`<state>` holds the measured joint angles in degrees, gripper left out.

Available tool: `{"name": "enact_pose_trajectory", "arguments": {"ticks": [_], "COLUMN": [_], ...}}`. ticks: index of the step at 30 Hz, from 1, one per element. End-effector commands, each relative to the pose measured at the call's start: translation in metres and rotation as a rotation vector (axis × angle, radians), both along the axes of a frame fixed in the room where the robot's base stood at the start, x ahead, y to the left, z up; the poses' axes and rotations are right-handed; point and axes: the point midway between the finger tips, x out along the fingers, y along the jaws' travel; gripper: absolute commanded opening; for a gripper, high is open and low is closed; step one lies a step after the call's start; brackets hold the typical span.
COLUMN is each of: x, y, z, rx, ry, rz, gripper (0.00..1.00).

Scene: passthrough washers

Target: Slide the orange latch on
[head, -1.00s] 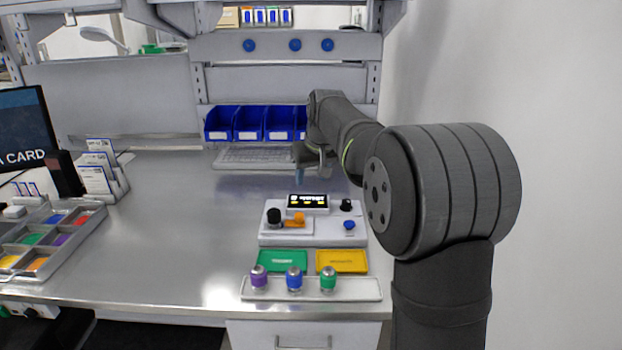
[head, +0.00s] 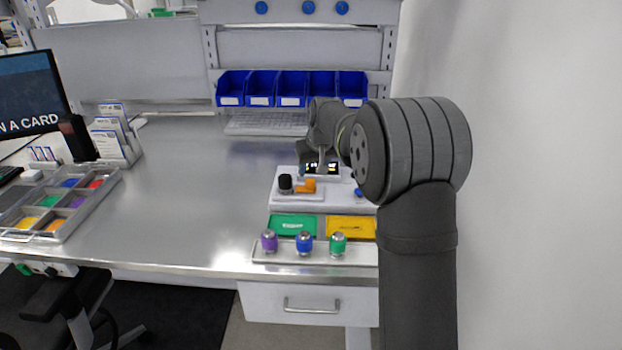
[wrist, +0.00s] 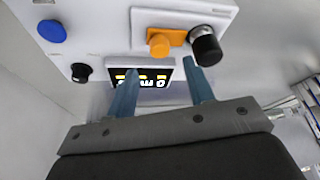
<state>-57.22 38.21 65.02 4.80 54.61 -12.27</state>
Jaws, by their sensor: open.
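The orange latch (head: 306,186) sits on the white device panel (head: 297,205), just right of a black knob (head: 285,183). In the wrist view the orange latch (wrist: 160,44) has a raised block and a flat bar that reaches to the black knob (wrist: 205,46). My gripper (wrist: 157,80) is open and empty, its two blue-grey fingers apart over the small display (wrist: 145,76). The latch lies beyond the fingertips, apart from them. In the head view my gripper (head: 318,160) is by the display at the back of the device, partly hidden by my arm.
A blue button (wrist: 52,31) and a small black knob (wrist: 81,72) are on the same device. Green (head: 293,225) and yellow (head: 351,227) cards lie in front, then a white tray (head: 290,257) with purple, blue and green-topped pieces. Blue bins (head: 262,86) stand behind.

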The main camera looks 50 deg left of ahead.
Motion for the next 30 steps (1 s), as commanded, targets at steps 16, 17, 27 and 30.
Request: {"name": "enact_pose_trajectory", "arguments": {"ticks": [16, 17, 27, 30], "x": [0.008, 0.009, 0.008, 0.008], "y": [0.021, 0.021, 0.021, 0.021], "z": [-0.054, -0.054, -0.054, -0.054], "rx": [0.002, 0.002, 0.001, 0.001], "ry": [-0.001, -0.001, 0.000, 0.000], "rz": [0.000, 0.000, 0.000, 0.000], "gripper": [0.48, 0.48, 0.13, 0.00]}}
